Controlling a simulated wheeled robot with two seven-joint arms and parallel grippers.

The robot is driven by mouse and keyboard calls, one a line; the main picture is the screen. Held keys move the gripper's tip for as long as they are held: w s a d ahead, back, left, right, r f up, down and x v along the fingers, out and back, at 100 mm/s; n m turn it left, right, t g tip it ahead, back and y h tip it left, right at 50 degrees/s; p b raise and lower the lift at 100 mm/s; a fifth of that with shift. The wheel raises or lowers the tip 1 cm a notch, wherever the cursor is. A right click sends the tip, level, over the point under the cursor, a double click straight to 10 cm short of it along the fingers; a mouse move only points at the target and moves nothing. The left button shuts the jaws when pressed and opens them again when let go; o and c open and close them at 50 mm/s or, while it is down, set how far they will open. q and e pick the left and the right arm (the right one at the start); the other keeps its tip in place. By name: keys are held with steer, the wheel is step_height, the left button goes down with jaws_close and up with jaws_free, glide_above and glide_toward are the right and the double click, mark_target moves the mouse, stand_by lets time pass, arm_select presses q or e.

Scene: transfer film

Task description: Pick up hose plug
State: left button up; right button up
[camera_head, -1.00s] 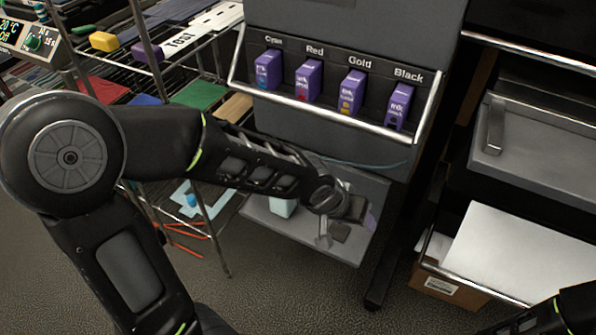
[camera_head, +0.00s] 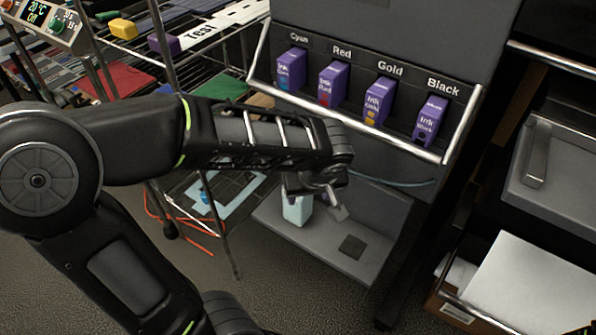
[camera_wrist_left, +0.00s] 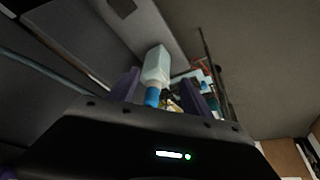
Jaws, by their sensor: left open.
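A pale bottle (camera_head: 297,210) stands on the low grey shelf (camera_head: 335,262) under the ink unit; it also shows in the left wrist view (camera_wrist_left: 157,66). A blue cap or plug (camera_wrist_left: 152,97) is at its near end in the wrist view; I cannot tell whether this is the hose plug. My left gripper (camera_head: 325,200) is just above and beside the bottle, partly covering its top in the head view. In the wrist view the left gripper (camera_wrist_left: 160,86) has its purple fingers apart, with the bottle and blue part between them. My right gripper is not seen.
A thin teal hose (camera_head: 392,183) runs below the ink cartridges. A dark square (camera_head: 352,246) lies on the shelf. A wire rack (camera_head: 232,75) stands left. A drawer unit (camera_head: 560,165) and a box with white paper (camera_head: 530,270) are right.

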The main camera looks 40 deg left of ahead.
arm_select(q)
steer(key=w+a, duration=0.7)
steer(key=shift+a, duration=0.1)
steer(key=shift+w+a+f, duration=0.2)
steer(key=shift+w+a, duration=0.1)
steer(key=shift+a, duration=0.15)
steer(key=b+x, duration=0.1)
steer(key=x, duration=0.3)
steer(key=shift+w+f, duration=0.1)
steer(key=shift+f, duration=0.25)
steer(key=shift+c, duration=0.4)
jaws_close()
